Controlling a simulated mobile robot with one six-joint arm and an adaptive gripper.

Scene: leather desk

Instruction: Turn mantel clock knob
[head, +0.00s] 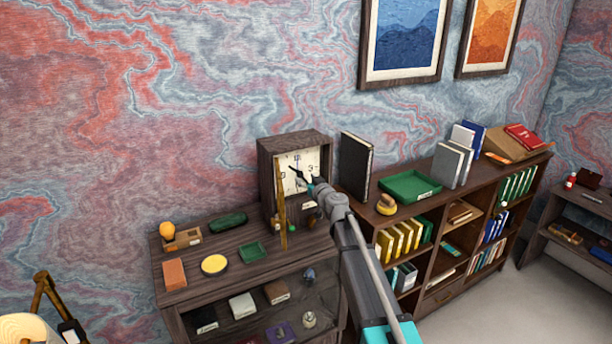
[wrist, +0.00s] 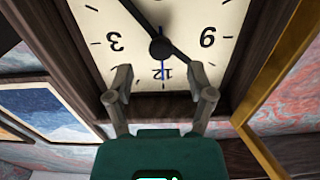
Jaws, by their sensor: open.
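The mantel clock (head: 266,170) is a dark wooden box on the left cabinet, with a cream face (head: 314,162) and dark hands. In the wrist view the clock face (wrist: 185,18) appears upside down, with 12 low, 3 at left and 9 at right. A round dark knob (wrist: 160,48) sits at the centre, where the hands meet. My gripper (head: 311,184) is in front of the face. In the wrist view my gripper (wrist: 161,80) is open and empty, its fingers on either side of the 12, appearing below the knob. Contact with the face cannot be told.
A gold-edged clock door (head: 282,208) stands open at left; its edge shows at right in the wrist view (wrist: 272,85). A tall dark book (head: 355,165) stands right of the clock. A yellow dish (head: 214,265) and green tray (head: 252,252) lie on the cabinet.

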